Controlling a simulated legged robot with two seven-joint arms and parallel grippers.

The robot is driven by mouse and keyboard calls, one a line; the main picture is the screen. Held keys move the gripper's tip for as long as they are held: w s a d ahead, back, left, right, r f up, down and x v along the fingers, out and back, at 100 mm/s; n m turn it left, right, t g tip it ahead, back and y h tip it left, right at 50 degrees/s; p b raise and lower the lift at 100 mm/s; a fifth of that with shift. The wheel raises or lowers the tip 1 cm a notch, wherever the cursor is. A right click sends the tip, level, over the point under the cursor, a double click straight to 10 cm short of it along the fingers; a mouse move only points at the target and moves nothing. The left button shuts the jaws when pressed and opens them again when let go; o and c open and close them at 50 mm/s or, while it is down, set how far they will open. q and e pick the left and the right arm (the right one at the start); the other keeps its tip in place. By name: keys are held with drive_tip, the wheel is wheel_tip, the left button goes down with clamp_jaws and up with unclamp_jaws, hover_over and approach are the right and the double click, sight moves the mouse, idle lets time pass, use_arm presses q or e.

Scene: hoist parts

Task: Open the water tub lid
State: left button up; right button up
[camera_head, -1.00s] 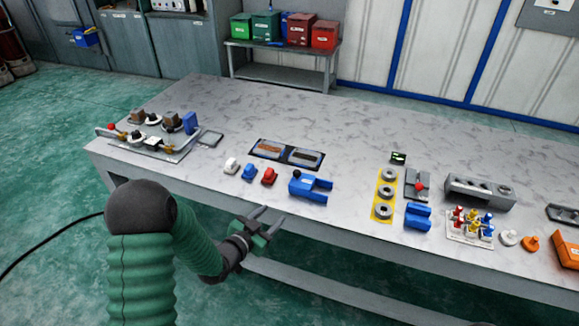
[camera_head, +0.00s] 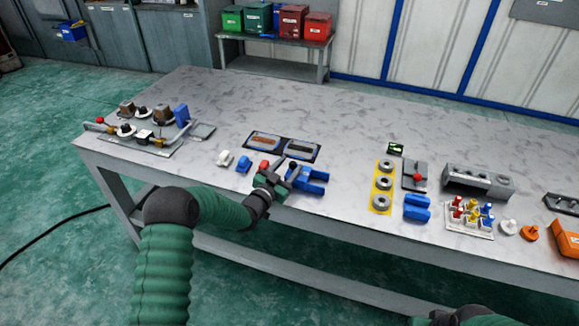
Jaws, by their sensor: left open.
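No tub or lid can be clearly told apart in the head view. My left gripper (camera_head: 276,174) is open over the front of the table, its fingers pointing toward the back. It partly hides a small red block (camera_head: 264,164) and the left side of a blue forked fixture (camera_head: 313,181). I cannot tell whether the fingers touch either one. Nothing shows clearly held in the jaws. A green and dark part of my right arm shows at the bottom right edge; its gripper is not seen.
A white block (camera_head: 225,158) and a blue block (camera_head: 243,164) stand left of the gripper. Behind is a dark tray (camera_head: 298,150). A yellow strip with rings (camera_head: 382,186) lies to the right. Coloured bins (camera_head: 274,20) stand on a back shelf. The table's back middle is clear.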

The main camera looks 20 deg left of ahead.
use_arm(q)
drive_tip(key=shift+w+d+f, duration=0.25)
drive_tip(key=shift+w+d, duration=0.5)
drive_tip(key=shift+d, duration=0.15)
drive_tip(key=shift+s+a+r, duration=0.1)
drive_tip(key=shift+s+a, duration=0.05)
drive_tip(key=shift+a, duration=0.1)
drive_tip(key=shift+c, duration=1.1)
drive_tip(key=shift+a, duration=0.35)
drive_tip(key=c, duration=0.5)
drive_tip(key=shift+c, duration=1.1)
drive_tip(key=shift+d, duration=0.3)
clamp_jaws()
